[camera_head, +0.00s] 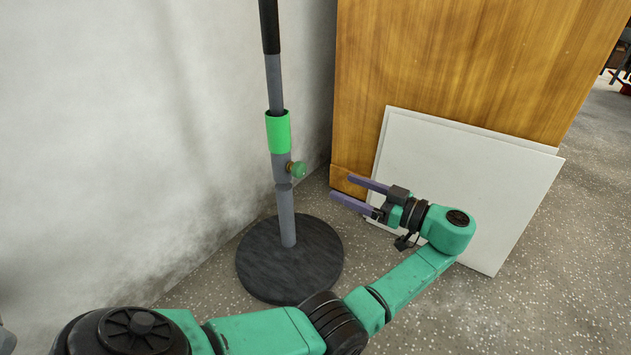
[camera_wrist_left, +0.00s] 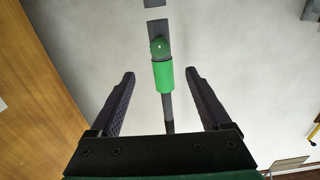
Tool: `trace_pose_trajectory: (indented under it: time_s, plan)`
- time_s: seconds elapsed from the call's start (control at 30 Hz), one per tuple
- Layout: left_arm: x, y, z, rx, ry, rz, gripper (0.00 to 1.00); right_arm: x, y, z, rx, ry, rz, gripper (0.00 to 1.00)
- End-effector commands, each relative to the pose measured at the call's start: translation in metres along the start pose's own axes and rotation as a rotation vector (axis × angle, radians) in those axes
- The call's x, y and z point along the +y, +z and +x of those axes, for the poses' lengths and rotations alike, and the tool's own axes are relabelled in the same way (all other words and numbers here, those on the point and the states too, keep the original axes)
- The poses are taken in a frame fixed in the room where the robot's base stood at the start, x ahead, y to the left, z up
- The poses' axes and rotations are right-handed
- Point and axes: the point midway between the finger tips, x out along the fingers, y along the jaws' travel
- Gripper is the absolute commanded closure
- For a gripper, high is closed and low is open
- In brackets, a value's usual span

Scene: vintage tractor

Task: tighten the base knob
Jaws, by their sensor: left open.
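The base knob (camera_head: 299,169) is a small green round knob on the side of a grey stand pole, just below a bright green sleeve (camera_head: 279,133). The pole rises from a round black base (camera_head: 290,262). My left gripper (camera_head: 342,187) is open and empty, to the right of the knob and apart from it, its fingers pointing toward the pole. In the left wrist view the knob (camera_wrist_left: 158,46) shows beyond the fingertips (camera_wrist_left: 160,75), near the top, with the green sleeve (camera_wrist_left: 163,76) below it between the fingers. My right gripper is not in view.
A wooden cabinet (camera_head: 450,60) stands behind, with white panels (camera_head: 470,175) leaning on it close behind my left gripper. A pale wall (camera_head: 130,120) is at the left of the stand. Speckled floor (camera_head: 550,290) is clear at the right.

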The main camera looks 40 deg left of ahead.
Motion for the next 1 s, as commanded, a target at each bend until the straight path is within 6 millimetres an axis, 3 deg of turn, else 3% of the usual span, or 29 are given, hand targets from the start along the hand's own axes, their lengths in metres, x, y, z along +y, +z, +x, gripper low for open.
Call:
trace_pose_trajectory:
  time_s: [0.4, 0.53, 0.8, 0.87, 1.0]
  plan:
    - [0.000, 0.005, 0.106, 0.002, -0.001, 0.004, 0.19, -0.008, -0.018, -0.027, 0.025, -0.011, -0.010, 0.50]
    - [0.000, 0.003, 0.122, 0.001, 0.001, 0.005, 0.19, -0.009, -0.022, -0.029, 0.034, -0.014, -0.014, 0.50]
    - [0.000, 0.001, 0.125, 0.000, 0.003, 0.007, 0.19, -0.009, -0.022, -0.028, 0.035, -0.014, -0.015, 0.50]
    - [0.000, 0.001, 0.125, 0.000, 0.003, 0.007, 0.38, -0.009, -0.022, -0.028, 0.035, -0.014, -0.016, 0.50]
    - [0.000, 0.001, 0.125, 0.000, 0.003, 0.007, 0.91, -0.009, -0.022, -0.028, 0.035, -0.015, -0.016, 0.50]
